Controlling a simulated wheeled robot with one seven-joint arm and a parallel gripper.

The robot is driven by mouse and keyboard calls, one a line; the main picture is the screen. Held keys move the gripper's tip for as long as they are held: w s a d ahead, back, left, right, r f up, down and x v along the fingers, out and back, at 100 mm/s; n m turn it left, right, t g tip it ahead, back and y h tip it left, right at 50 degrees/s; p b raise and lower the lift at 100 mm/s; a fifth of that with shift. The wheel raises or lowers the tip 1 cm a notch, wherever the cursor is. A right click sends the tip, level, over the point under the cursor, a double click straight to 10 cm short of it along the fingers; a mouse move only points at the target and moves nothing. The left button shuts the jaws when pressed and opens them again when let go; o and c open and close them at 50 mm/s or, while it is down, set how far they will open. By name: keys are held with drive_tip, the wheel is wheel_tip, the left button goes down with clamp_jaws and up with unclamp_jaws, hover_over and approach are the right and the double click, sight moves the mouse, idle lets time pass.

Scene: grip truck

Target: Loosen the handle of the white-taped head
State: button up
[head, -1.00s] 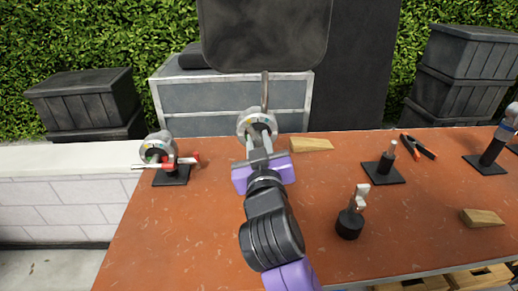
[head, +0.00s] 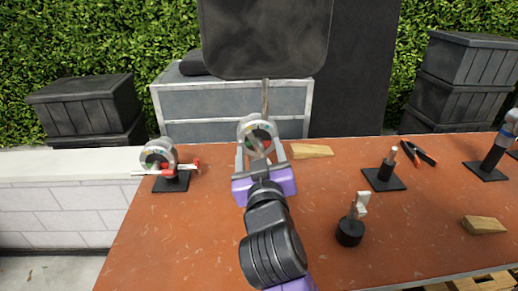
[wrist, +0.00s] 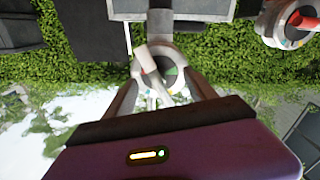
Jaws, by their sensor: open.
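A round grey grip head (head: 258,128) with coloured marks on its disc stands at the far middle of the orange table, a thin rod rising behind it. In the wrist view the same head (wrist: 172,72) shows a pale, whitish handle (wrist: 150,66) slanting across its face. My gripper (head: 258,148) is open in front of this head, one finger on each side. In the wrist view my fingers (wrist: 160,88) flank the handle with gaps; I cannot tell whether either touches the head. A second head (head: 158,153) with a red-ended bar stands at the left.
A wooden wedge (head: 312,151) lies right of the head. The front left of the table is clear.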

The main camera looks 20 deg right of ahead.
drive_tip(key=v, duration=0.6)
drive_tip(key=shift+s+b, duration=0.25)
drive_tip(key=shift+b, duration=0.05)
drive_tip(key=shift+a, duration=0.1)
drive_tip(key=c, duration=0.4)
drive_tip(key=a+f+n+p, duration=0.1)
drive_tip(key=s+a+f+n+p, duration=0.1)
drive_tip(key=s+a+f+n, duration=0.1)
drive_tip(key=a+n, duration=0.1)
drive_tip(key=shift+g+y+p, duration=0.3)
drive_tip(key=shift+p, duration=0.1)
clamp_jaws()
wheel_tip(320, 180, down, 3)
drive_tip(key=s+a+n+h+p, duration=0.1)
drive_tip(key=s+a+n+h, duration=0.15)
drive_tip(key=n, duration=1.35)
drive_tip(key=w+d+r+y+p, duration=0.1)
drive_tip(key=w+d+r+p, duration=0.1)
drive_tip(key=w+d, duration=0.5)
drive_tip(key=shift+w+p, duration=0.55)
drive_tip(key=shift+w, duration=0.15)
